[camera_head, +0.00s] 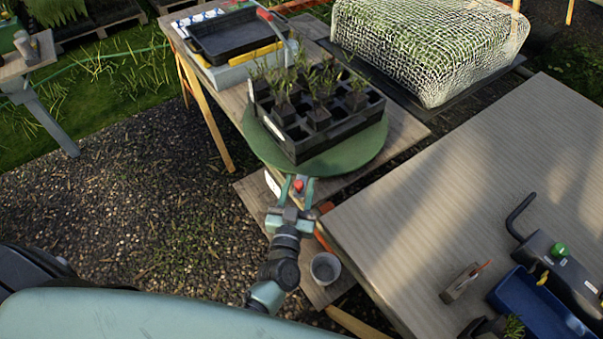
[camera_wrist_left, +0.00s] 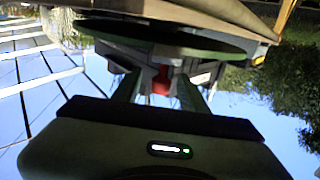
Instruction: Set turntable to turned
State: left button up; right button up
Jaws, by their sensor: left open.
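The turntable (camera_head: 345,159) is a round green disc on the wooden bench. A black tray (camera_head: 345,128) with several seedlings stands on it. My left gripper (camera_head: 299,185) is at the near edge of the disc, its fingers open on either side of a small red knob (camera_head: 298,184). In the left wrist view the red knob (camera_wrist_left: 161,80) shows between the two fingers (camera_wrist_left: 160,90), below the green disc (camera_wrist_left: 165,38) in the picture. I cannot tell whether the fingers touch the knob. My right gripper is not in view.
A wooden table (camera_head: 450,190) stands close on the right, with a blue bin (camera_head: 535,305) and a clamp-like tool (camera_head: 463,282). A grey pot (camera_head: 325,268) sits low beside my left arm. A black tray (camera_head: 235,38) lies on the bench's far end.

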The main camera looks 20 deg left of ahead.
aim_at(301, 176)
pick_arm(q)
jog(key=w, duration=0.2)
jog(key=shift+w+a+f, duration=0.1)
jog(key=shift+w+a, duration=0.1)
jog(key=shift+w, duration=0.15)
jog(key=shift+w+a, duration=0.1)
jog(key=shift+w, duration=0.25)
jog(key=shift+c, duration=0.9)
grip_shut()
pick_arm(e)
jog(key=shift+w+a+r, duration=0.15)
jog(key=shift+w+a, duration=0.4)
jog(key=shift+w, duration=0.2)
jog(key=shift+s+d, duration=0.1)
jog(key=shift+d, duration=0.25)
